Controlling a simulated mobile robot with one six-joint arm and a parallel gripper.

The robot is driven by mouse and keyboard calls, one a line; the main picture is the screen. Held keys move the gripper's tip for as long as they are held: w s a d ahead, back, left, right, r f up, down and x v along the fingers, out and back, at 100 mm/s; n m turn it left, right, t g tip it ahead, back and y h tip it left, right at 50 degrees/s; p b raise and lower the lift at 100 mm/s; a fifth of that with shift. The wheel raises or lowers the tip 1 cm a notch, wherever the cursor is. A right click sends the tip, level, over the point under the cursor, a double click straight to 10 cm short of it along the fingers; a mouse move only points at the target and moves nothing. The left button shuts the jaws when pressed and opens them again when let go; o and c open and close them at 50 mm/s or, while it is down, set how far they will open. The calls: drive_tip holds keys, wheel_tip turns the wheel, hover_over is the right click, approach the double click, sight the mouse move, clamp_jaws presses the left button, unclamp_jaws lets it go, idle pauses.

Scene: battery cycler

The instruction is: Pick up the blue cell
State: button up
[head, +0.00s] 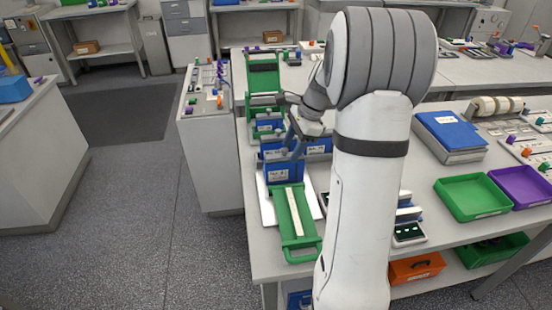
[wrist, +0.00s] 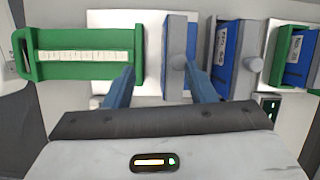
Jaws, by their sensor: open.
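A blue block (head: 278,173) with a white label stands upright behind a long green tray in the head view. I take it for the blue cell, but cannot be sure. In the wrist view a blue block with a grey side (wrist: 175,50) stands near my right finger, which overlaps its grey side. My gripper (wrist: 159,72) is open with nothing held; its two blue fingers point at the bench, and contact cannot be told. In the head view my gripper (head: 291,150) is just above the blue block, partly hidden by my arm.
The green tray (head: 309,240) has a handle at its near end. Another blue labelled block (wrist: 229,50) stands right of my right finger in the wrist view. More blue and green units line the bench behind. Green (head: 468,213) and purple (head: 540,200) trays lie at right.

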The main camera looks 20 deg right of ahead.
sight(287, 156)
drive_tip(key=shift+w+d+f+m, duration=0.45)
drive_tip(key=shift+w+d+m, duration=0.15)
drive_tip(key=shift+d, duration=0.2)
drive_tip(key=shift+w+a+f, duration=0.1)
drive_tip(key=shift+f, duration=0.25)
drive_tip(key=x, duration=0.3)
drive_tip(key=p+x, duration=0.1)
drive_tip(key=x, duration=0.3)
drive_tip(key=shift+w+a, duration=0.2)
drive_tip(key=shift+r, duration=0.1)
clamp_jaws()
